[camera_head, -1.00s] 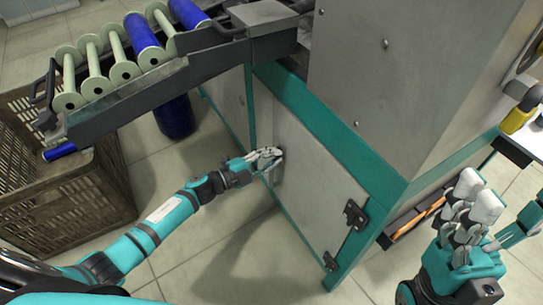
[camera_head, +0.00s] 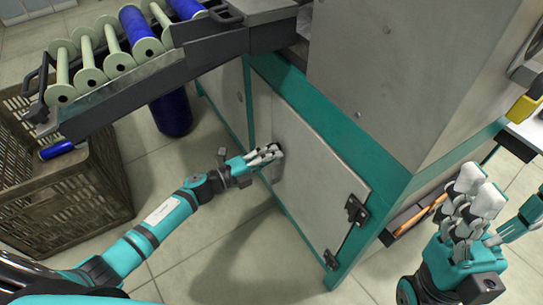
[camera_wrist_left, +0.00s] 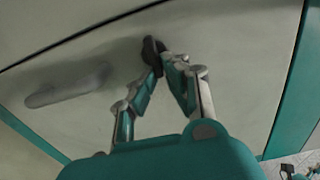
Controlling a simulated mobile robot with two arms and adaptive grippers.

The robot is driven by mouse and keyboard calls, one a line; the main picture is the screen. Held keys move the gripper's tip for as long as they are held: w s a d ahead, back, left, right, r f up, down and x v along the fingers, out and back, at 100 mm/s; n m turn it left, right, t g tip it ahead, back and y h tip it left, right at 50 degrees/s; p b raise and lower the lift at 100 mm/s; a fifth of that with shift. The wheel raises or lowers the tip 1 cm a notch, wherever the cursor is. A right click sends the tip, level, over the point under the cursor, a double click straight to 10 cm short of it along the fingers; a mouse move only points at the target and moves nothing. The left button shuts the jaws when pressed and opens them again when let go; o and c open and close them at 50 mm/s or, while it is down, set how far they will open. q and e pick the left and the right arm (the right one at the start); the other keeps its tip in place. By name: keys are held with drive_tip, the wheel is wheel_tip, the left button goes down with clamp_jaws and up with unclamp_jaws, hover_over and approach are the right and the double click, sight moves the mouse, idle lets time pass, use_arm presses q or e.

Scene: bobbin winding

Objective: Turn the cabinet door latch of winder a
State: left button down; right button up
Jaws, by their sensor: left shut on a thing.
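The cabinet door (camera_head: 312,180) is a pale panel in the teal frame at the machine's base, and it looks closed. My left gripper (camera_head: 272,151) is at the door's upper left part, with its fingers shut on the latch. In the left wrist view, the latch (camera_wrist_left: 151,48) is a small dark knob between the fingertips of my left gripper (camera_wrist_left: 167,62). The latch is mostly hidden by the fingers in the head view, and its angle cannot be told. My right gripper (camera_head: 487,205) is at the right, with its fingers apart, empty and away from the door.
Black hinges (camera_head: 356,210) sit on the door's right edge. A sloped rack (camera_head: 160,80) with pale and blue bobbins juts out at the upper left, above a brown crate (camera_head: 75,205). A blue cylinder (camera_head: 172,116) stands below the rack. Tiled floor before the door is clear.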

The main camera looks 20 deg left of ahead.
use_arm(q)
drive_tip(key=c, duration=1.4)
unclamp_jaws()
drive_tip(key=v, duration=1.2)
